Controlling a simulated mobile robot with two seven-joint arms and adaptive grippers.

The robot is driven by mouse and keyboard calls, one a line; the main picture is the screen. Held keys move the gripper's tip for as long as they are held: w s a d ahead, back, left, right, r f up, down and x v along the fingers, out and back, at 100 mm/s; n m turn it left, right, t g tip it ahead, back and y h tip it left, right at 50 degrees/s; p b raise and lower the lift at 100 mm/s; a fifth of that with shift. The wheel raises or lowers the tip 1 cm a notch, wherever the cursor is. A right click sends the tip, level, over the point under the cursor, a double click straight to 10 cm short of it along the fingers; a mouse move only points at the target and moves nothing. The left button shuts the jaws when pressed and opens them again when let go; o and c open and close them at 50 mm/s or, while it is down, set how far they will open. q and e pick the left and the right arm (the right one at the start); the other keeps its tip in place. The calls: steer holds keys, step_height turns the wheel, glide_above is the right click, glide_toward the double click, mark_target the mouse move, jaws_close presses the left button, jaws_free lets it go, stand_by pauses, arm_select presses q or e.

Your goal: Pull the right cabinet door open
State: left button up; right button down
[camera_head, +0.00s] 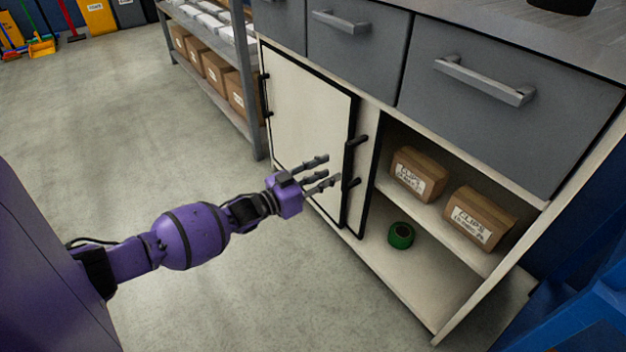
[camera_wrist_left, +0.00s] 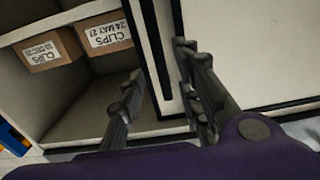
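The white cabinet has a pale door panel (camera_head: 305,115) with black edging on its left side. A narrow pale strip with a black edge (camera_head: 366,185) shows just right of that panel, partly overlapped by it. A dark upright handle (camera_head: 349,160) stands near the panel's right edge; I cannot tell which panel carries it. The cabinet's right half is uncovered, with its inside showing. My left gripper (camera_head: 326,173) is in front of the handle, fingers apart. In the left wrist view the open fingers (camera_wrist_left: 163,105) point at the door edges; contact is unclear. My right gripper is out of view.
Inside are two cardboard clip boxes (camera_head: 419,174) on a shelf and a green tape roll (camera_head: 400,235) below. Grey drawers (camera_head: 510,95) with bar handles sit above. A shelving rack (camera_head: 252,120) stands left. The floor (camera_head: 110,150) in front is clear.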

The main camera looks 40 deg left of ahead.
arm_select(q)
steer(key=shift+v, duration=2.4)
